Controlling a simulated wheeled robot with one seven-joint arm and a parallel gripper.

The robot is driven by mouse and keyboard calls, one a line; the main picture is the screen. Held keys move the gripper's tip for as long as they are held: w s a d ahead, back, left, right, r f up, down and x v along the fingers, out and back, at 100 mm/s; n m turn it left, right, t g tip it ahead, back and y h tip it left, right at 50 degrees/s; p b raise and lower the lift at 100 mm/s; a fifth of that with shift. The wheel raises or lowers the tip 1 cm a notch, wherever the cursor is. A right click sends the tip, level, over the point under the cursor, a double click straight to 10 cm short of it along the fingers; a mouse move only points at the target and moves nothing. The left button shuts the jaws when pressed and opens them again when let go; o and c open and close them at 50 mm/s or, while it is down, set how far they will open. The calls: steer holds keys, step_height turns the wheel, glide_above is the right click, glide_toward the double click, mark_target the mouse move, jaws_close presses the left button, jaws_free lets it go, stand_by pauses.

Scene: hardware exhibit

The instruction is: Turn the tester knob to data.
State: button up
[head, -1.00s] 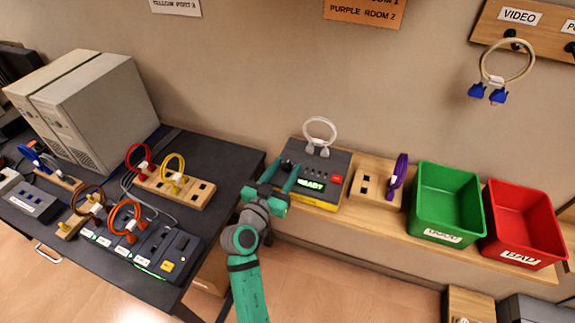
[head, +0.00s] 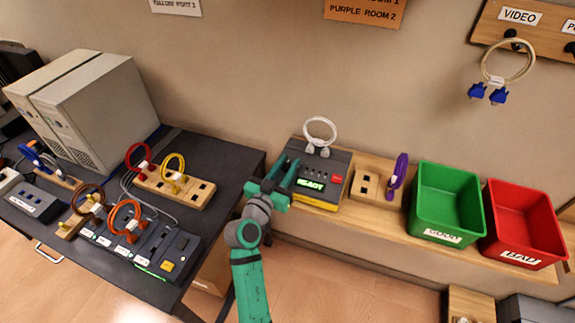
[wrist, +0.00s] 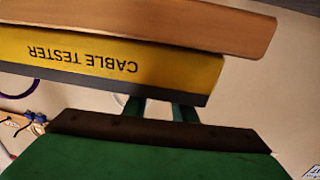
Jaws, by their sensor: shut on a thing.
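The cable tester (head: 324,192) is a dark box with a yellow lower side. It stands on the wooden shelf, with a lit green display reading READY, a red button and a white cable looped on top. In the wrist view the tester's yellow side (wrist: 110,58) shows its label upside down. My gripper (head: 287,173) is at the tester's left end with its green fingers closed around the knob. The fingers hide the knob, so its pointer and setting cannot be read. In the wrist view the fingers (wrist: 160,108) are partly covered by the gripper body.
A wooden block (head: 367,187) with a purple cable stands right of the tester. Beyond it are a green bin (head: 446,236) and a red bin (head: 520,259). At left, a dark table (head: 222,160) carries grey computer cases, cables and port blocks. A cable hangs on the wall.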

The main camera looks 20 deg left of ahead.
steer(key=shift+m+h, duration=0.5)
steer(key=shift+h, duration=0.3)
steer(key=m+g+h, duration=0.2)
steer(key=h, duration=0.2)
steer(key=m+g+h, duration=0.2)
steer(key=m+h, duration=0.1)
steer(key=shift+m+h, duration=0.3)
steer(key=shift+h, duration=0.1)
steer(key=shift+d+m+g+h, duration=0.1)
steer(key=shift+m+g+h, duration=1.55)
steer(key=shift+g, duration=0.25)
steer(key=shift+f, duration=0.1)
steer(key=o, duration=1)
steer(key=shift+o, duration=0.2)
